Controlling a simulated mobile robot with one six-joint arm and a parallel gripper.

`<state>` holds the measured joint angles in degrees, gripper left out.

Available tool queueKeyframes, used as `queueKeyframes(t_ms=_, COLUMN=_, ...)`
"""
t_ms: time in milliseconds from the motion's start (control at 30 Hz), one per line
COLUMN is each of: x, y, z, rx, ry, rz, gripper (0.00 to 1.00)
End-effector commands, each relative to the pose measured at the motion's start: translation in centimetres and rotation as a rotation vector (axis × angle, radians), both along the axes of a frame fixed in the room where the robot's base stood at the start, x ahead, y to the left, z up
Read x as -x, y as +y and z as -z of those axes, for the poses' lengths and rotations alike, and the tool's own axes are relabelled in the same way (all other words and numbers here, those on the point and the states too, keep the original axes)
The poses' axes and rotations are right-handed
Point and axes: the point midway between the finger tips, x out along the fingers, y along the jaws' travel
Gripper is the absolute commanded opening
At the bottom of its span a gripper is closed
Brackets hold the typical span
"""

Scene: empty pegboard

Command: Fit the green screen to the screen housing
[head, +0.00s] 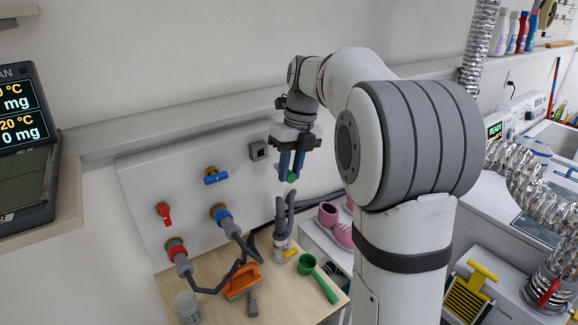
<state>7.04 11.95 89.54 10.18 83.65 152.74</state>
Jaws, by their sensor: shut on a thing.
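My gripper (291,172) points down in front of the pale upright panel, above the wooden worktop. Its two blue-grey fingers are shut on a small green piece, which I take for the green screen (292,178). Only a bit of the green shows at the fingertips; its shape is mostly hidden by the fingers. I cannot tell for sure which thing is the screen housing. A small dark grey square fitting (258,150) with a darker centre sits on the panel, to the left of my gripper and apart from it.
Red and blue taps (215,178) with hoses stick out from the panel (150,190). The worktop (205,268) holds a grey forked fitting (282,235), a green scoop (316,277), an orange brush (242,282) and a cup (187,307). Pink boots (335,225) stand at the right.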

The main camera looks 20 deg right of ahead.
Motion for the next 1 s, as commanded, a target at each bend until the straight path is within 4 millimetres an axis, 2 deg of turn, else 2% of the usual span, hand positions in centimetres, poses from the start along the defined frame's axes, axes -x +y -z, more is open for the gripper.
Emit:
queueKeyframes(t_ms=500, x=-4.4, y=1.6, z=-0.4, rx=0.000, ry=0.000, rz=-0.004, gripper=0.00)
queueKeyframes(t_ms=700, x=-5.3, y=1.9, z=-0.2, rx=0.000, ry=-0.001, rz=-0.004, gripper=0.00)
queueKeyframes(t_ms=1000, x=-5.5, y=2.1, z=-0.1, rx=-0.001, ry=-0.002, rz=-0.004, gripper=0.00)
